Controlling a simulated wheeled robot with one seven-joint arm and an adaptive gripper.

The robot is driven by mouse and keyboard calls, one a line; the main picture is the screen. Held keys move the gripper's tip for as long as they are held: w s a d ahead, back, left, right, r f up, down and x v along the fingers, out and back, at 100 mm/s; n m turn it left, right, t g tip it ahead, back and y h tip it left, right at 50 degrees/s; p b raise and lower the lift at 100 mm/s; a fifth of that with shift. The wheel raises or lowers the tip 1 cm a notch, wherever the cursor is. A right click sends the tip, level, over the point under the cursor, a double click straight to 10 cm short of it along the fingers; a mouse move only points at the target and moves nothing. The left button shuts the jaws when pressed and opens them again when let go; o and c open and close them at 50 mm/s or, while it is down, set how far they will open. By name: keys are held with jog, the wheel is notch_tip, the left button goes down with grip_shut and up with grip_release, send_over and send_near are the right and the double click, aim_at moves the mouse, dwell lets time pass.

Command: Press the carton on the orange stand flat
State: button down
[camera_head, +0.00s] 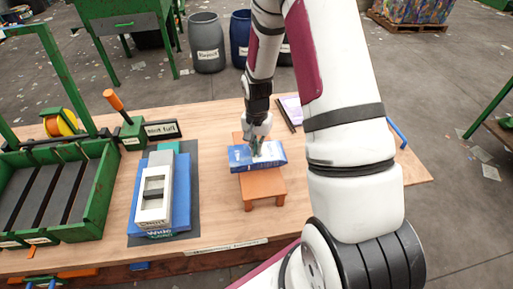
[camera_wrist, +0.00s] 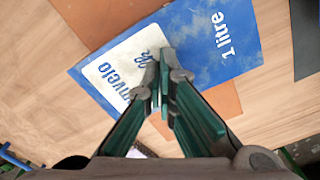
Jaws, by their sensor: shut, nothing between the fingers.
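The blue carton (camera_head: 239,158) lies on its side across the orange stand (camera_head: 264,187) on the wooden table. In the wrist view the carton (camera_wrist: 225,68) shows a white label and the words "1 litre". The stand (camera_wrist: 225,103) shows on either side of it. My gripper (camera_head: 257,153) points down over the middle of the carton, fingers together and empty. In the wrist view my gripper (camera_wrist: 161,85) has its fingertips in front of the carton's face. I cannot tell whether the tips touch it. The carton's middle is partly hidden by the fingers.
A green-framed belt (camera_head: 95,185) is at far left. A post with an orange handle (camera_head: 115,101) stands behind. Table is clear in front of the stand.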

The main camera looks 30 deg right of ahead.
jog(key=shift+f, duration=0.1)
dwell(0.3)
notch_tip(320, 180, up, 9)
jog(key=p, duration=0.3)
dwell(0.6)
notch_tip(320, 180, up, 11)
jog(key=n+t, duration=0.1)
jog(key=n, duration=0.1)
send_over(251, 162)
jog(key=s+a+r+n+t, duration=0.2)
jog(key=s+a+r+n, duration=0.15)
jog(key=r, duration=0.55)
jog(key=s+a+r+n+t, duration=0.1)
jog(key=s+a+r+n, duration=0.1)
jog(key=s+r, duration=0.3)
jog(key=s+a+r+n+t, duration=0.1)
jog(key=s+a+r+n, duration=0.2)
jog(key=s, duration=0.9)
notch_tip(251, 162, up, 2)
jog(key=shift+s+a+r+t, duration=0.2)
jog(key=shift+s+a+t, duration=0.15)
jog(key=shift+a, duration=0.25)
